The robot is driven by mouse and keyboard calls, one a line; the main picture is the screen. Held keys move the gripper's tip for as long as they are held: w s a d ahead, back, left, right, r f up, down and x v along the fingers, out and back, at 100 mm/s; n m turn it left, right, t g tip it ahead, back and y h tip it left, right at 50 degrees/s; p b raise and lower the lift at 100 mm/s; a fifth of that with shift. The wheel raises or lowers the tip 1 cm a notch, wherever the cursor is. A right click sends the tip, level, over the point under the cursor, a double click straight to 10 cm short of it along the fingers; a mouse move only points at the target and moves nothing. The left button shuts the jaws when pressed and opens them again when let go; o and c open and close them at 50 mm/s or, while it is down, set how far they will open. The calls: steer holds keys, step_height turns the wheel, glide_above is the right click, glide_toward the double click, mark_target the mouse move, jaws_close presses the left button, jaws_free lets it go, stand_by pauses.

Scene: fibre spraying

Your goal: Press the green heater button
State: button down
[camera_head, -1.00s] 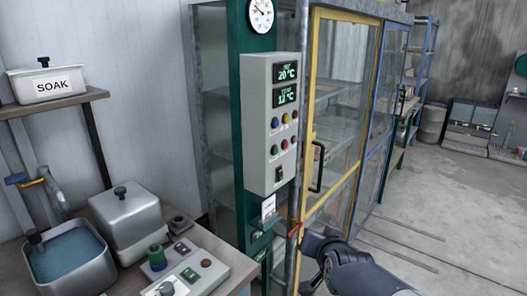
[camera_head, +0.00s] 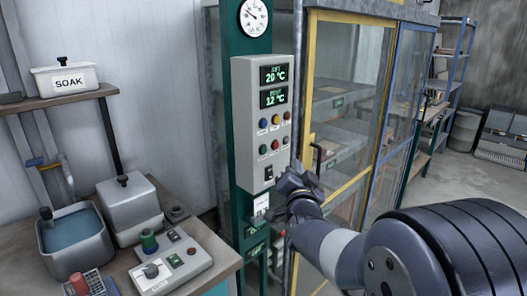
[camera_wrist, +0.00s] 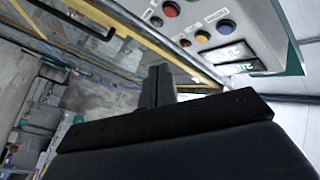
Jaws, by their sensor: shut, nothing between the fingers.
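A grey control panel (camera_head: 264,100) on the green post has two displays, reading 20 °C and 12 °C. A dark switch (camera_head: 269,172) sits below. My gripper (camera_head: 290,178) is by the panel's lower right corner, below and right of the green button and apart from it. The green button is not clearly visible there.
A control box (camera_head: 172,262) with a knob and buttons lies on the bench, near metal tanks (camera_head: 130,205). A yellow-framed glass door with a dark handle (camera_head: 317,158) stands close right of my gripper. A gauge (camera_head: 254,17) is above the panel.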

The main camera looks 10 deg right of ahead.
mark_target(264, 150)
steer(key=w+a+p, duration=0.3)
steer(key=w+a, duration=0.2)
steer(key=w, duration=0.2)
stand_by(0.4)
steer(key=shift+w+a, duration=0.1)
steer(key=shift+a, duration=0.05)
stand_by(1.7)
steer(key=shift+w+a, duration=0.2)
steer(key=shift+w, duration=0.1)
steer(key=shift+w+a+b, duration=0.25)
steer(key=shift+w+b, duration=0.1)
stand_by(0.7)
stand_by(0.4)
steer(key=shift+s+d+b, duration=0.5)
steer(key=shift+s+b, duration=0.15)
steer(key=shift+s, duration=0.05)
